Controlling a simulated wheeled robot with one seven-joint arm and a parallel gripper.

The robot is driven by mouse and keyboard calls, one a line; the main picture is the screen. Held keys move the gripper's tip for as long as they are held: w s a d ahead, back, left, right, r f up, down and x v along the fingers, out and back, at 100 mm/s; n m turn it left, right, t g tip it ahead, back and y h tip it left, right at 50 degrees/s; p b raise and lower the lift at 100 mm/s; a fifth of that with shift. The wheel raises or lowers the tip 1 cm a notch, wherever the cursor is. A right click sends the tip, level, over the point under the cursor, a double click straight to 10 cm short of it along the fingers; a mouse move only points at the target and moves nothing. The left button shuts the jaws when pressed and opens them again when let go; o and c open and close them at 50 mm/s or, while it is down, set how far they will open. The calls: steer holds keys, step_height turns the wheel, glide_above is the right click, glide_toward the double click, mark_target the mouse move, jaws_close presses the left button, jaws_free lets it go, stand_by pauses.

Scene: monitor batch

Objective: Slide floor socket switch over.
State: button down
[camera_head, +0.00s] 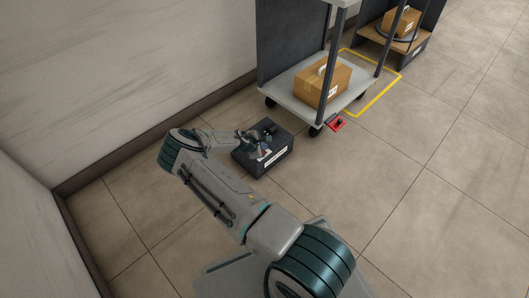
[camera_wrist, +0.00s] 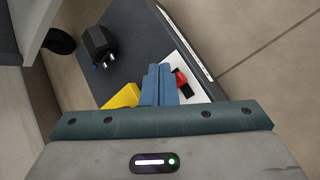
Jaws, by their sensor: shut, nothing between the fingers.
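The floor socket is a dark box (camera_head: 278,160) on the tiles beside the wall. In the wrist view its dark top (camera_wrist: 140,28) carries a black plug (camera_wrist: 97,42) and a white plate (camera_wrist: 178,48). A red switch (camera_wrist: 181,77) with a black part beside it sits on the plate. My gripper (camera_wrist: 158,68) is shut, its blue fingers together and empty. The fingertips are over the plate's edge, just left of the red switch; I cannot tell whether they touch it. In the head view my gripper (camera_head: 258,141) is over the box and hides part of its top.
A wheeled cart (camera_head: 300,112) with a cardboard box (camera_head: 322,82) stands close behind the socket. A red piece (camera_head: 336,123) is by its caster. Yellow floor tape (camera_head: 383,93) lies beyond. A yellow piece (camera_wrist: 122,97) shows left of my fingers. Floor on the right is clear.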

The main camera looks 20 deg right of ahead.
steer(key=shift+s+a, duration=0.2)
steer(key=shift+a, duration=0.35)
steer(key=shift+w+d, duration=0.1)
steer(key=shift+d, duration=0.15)
stand_by(0.4)
step_height(320, 180, up, 6)
steer(key=w+p, duration=0.1)
steer(key=p, duration=0.1)
steer(key=shift+w+a+f, duration=0.15)
steer(key=shift+w+a, duration=0.15)
steer(key=shift+w, duration=0.1)
stand_by(0.4)
